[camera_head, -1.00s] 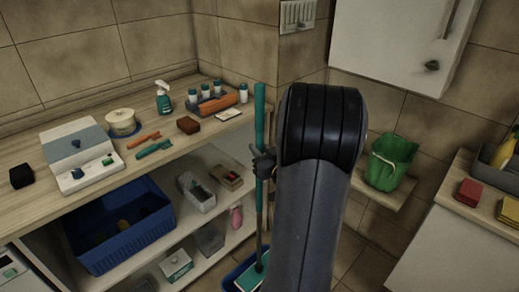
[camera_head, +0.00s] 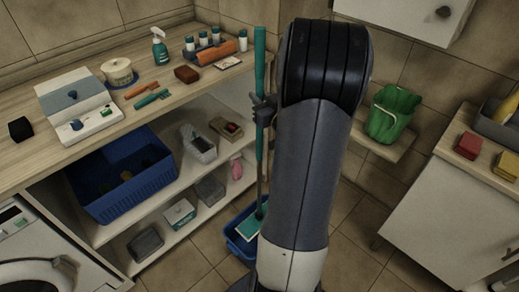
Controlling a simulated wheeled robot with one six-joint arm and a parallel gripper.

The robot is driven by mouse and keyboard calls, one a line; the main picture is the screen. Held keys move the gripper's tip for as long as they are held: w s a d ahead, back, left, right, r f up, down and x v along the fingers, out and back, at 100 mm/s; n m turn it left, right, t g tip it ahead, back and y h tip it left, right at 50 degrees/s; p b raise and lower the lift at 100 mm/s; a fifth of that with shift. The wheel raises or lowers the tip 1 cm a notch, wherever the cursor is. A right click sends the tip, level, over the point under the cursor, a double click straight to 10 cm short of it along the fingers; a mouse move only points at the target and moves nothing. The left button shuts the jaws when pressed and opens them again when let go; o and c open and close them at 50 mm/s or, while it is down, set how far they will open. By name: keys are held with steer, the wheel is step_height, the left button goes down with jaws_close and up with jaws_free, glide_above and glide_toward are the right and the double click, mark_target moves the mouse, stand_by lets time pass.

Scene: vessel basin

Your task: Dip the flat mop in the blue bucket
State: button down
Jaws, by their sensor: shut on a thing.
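The flat mop has a long teal handle (camera_head: 260,60) that stands nearly upright in the middle of the view. My gripper (camera_head: 263,110) is shut on this handle, partly hidden behind my arm. The mop's teal flat head (camera_head: 251,229) is at the lower end, tilted, and appears within the outline of the blue bucket (camera_head: 236,246) on the floor. I cannot tell how deep the head sits in the bucket. My arm hides the right side of the bucket and part of the head.
A shelf unit at left holds a large blue crate (camera_head: 158,186) and small boxes. Its wooden worktop (camera_head: 60,168) carries a spray bottle (camera_head: 160,46) and tools. A green bucket (camera_head: 391,115) stands on a ledge at right. A white cabinet (camera_head: 450,210) is at lower right.

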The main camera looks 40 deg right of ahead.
mark_target(261, 154)
stand_by(0.5)
step_height(261, 154, down, 24)
steer(key=b, duration=2.2)
steer(key=shift+r, duration=0.35)
stand_by(1.4)
